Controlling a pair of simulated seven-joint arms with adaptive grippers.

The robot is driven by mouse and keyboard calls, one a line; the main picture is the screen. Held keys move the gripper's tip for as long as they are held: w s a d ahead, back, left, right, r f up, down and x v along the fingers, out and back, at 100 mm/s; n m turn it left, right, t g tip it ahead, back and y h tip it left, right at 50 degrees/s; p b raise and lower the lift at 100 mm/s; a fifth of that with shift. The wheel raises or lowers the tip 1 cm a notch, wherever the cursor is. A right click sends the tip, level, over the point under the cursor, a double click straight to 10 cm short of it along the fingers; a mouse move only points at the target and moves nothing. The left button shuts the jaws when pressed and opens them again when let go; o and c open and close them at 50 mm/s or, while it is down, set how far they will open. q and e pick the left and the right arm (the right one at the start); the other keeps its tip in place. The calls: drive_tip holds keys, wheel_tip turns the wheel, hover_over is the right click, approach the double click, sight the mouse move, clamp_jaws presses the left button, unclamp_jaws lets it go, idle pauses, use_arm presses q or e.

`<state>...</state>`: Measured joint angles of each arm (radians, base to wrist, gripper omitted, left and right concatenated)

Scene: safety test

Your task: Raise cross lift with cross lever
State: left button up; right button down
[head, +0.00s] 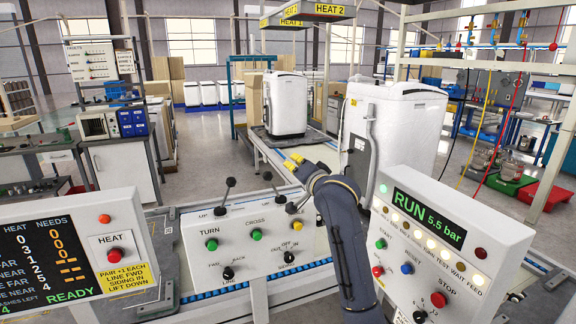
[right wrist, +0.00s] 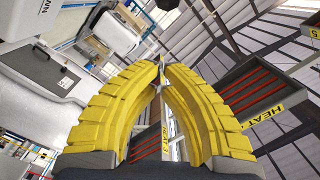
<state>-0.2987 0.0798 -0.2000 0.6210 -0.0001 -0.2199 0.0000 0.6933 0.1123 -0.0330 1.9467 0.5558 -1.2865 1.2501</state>
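The grey control panel (head: 257,248) carries the labels TURN and CROSS. A black-knobbed lever (head: 271,182) stands on its top edge near the CROSS label, leaning left; I take it as the cross lever. Another lever (head: 226,192) stands to its left, above TURN. My right gripper (head: 291,159) is above and behind the panel, just right of the cross lever and seemingly apart from it. In the right wrist view its yellow fingers (right wrist: 161,66) meet at the tips, with nothing visible between them. The cross lift itself cannot be made out. My left gripper is out of view.
A HEAT counter panel (head: 70,250) is at left.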

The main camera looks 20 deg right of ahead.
drive_tip(key=s, duration=0.6)
drive_tip(key=shift+s+d, duration=0.25)
drive_tip(key=shift+d, duration=0.2)
